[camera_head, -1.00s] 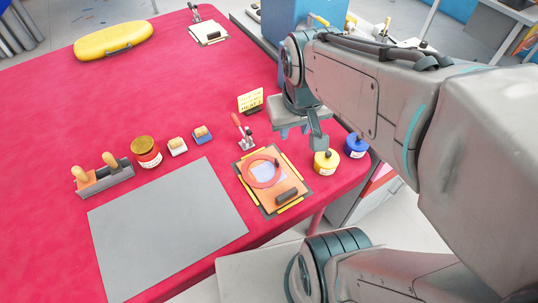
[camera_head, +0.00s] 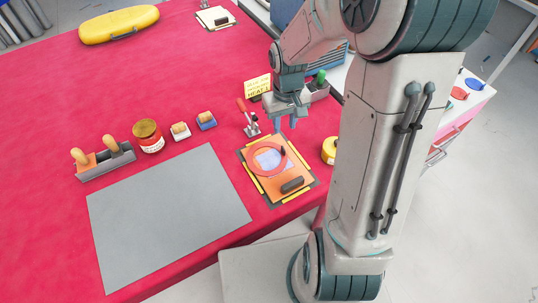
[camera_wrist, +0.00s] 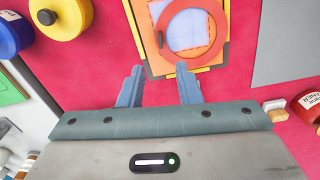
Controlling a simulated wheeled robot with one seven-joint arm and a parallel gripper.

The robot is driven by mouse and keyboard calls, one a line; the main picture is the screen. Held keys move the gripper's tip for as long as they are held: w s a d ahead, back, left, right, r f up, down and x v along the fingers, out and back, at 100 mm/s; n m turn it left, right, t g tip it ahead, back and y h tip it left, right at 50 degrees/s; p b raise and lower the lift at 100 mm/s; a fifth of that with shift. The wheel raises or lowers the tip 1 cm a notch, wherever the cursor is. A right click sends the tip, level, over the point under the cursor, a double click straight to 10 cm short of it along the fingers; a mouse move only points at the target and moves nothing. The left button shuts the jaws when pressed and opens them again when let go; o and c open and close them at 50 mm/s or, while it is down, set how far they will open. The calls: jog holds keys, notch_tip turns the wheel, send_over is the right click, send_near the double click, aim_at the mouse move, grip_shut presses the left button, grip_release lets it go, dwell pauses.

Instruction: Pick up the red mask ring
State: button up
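The red mask ring (camera_head: 251,160) lies flat on an orange board (camera_head: 266,184) near the table's front right edge, around a pale bluish patch. In the wrist view the ring (camera_wrist: 164,17) shows at the top, partly cut off by the frame edge. A small dark knob stands on its rim. My gripper (camera_head: 286,124) is just behind the board, above the table.
A yellow sign (camera_head: 258,86) is close to my gripper. A grey mat (camera_head: 165,220) lies left. Yellow (camera_wrist: 62,17) and blue (camera_wrist: 12,35) pots are near the table edge.

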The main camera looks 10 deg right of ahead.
send_over(283, 148)
jog(key=f, duration=0.4)
jog(key=shift+w+d+f, duration=0.1)
jog(key=shift+w+f, duration=0.2)
jog(key=shift+f, duration=0.05)
jog(key=shift+s+f+p, duration=0.15)
jog(key=shift+f+p, duration=0.05)
jog(key=shift+f, duration=1.15)
jog(key=shift+s+f+p, duration=0.1)
jog(key=shift+f+p, duration=0.05)
jog(key=shift+f, duration=1.15)
grip_shut()
